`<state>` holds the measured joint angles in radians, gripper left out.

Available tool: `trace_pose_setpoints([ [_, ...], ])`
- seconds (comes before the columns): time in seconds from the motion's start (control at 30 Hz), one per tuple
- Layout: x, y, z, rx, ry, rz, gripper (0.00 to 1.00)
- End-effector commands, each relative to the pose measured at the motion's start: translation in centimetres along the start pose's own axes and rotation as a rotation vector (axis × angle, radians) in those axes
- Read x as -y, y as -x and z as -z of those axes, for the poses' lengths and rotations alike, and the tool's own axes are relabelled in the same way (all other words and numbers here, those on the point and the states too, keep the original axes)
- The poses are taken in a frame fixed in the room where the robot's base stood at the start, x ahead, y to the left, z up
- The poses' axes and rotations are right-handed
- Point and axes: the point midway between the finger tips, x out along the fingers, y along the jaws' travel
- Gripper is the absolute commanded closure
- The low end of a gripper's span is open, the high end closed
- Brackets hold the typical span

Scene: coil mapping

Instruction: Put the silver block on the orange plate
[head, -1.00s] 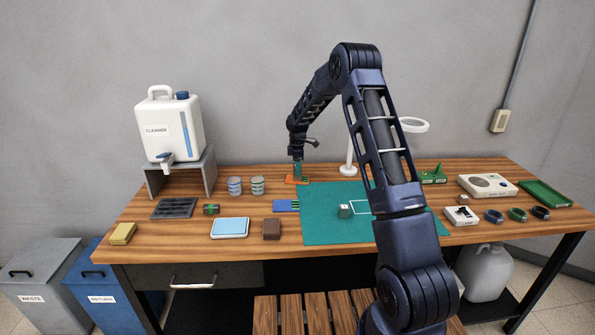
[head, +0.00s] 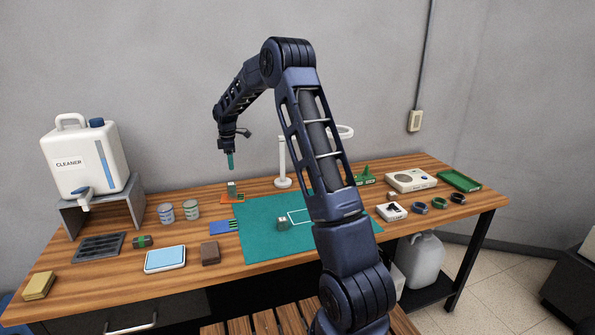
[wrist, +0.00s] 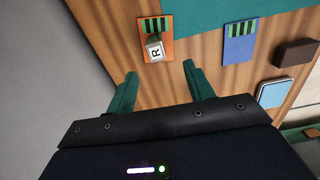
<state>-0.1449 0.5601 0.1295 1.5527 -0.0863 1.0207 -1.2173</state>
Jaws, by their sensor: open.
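A silver block marked R (wrist: 154,49) sits on the orange plate (wrist: 166,53) in the wrist view, just below the plate's green-and-black striped end. In the head view the block (head: 231,187) stands on the orange plate (head: 239,201) at the back of the table. My gripper (head: 230,163) is above the block, apart from it. In the wrist view my gripper's green fingers (wrist: 160,80) are spread, with nothing between them.
A similar block (head: 282,223) stands on the teal mat (head: 262,242). A blue striped plate (head: 220,227) lies beside the mat. Cups (head: 191,210), a white lamp stand (head: 283,165) and a cleaner jug (head: 86,160) are nearby.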

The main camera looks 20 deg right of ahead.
Motion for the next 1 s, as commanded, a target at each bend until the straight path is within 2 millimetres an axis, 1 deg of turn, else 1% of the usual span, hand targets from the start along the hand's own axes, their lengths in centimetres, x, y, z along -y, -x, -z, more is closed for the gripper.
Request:
trace_pose_setpoints([
  [0.03, 0.9, 1.6, -0.7, 0.000, -0.028, -0.012, 0.47],
  [0.2, 4.4, 6.3, -3.1, -0.003, -0.159, -0.048, 0.47],
  [0.37, 8.1, 10.2, -5.5, -0.009, -0.286, -0.081, 0.47],
  [0.5, 11.7, 13.1, -7.4, -0.019, -0.397, -0.109, 0.47],
  [0.67, 16.1, 15.9, -9.6, -0.035, -0.525, -0.141, 0.47],
  [0.7, 17.2, 16.5, -10.2, -0.040, -0.558, -0.148, 0.47],
  [0.77, 18.9, 17.3, -10.9, -0.047, -0.606, -0.159, 0.47],
  [0.9, 22.9, 18.9, -12.7, -0.067, -0.718, -0.183, 0.47],
  [0.97, 24.7, 19.5, -13.4, -0.077, -0.766, -0.194, 0.47],
  [1.0, 25.9, 19.8, -13.8, -0.083, -0.798, -0.200, 0.47],
])
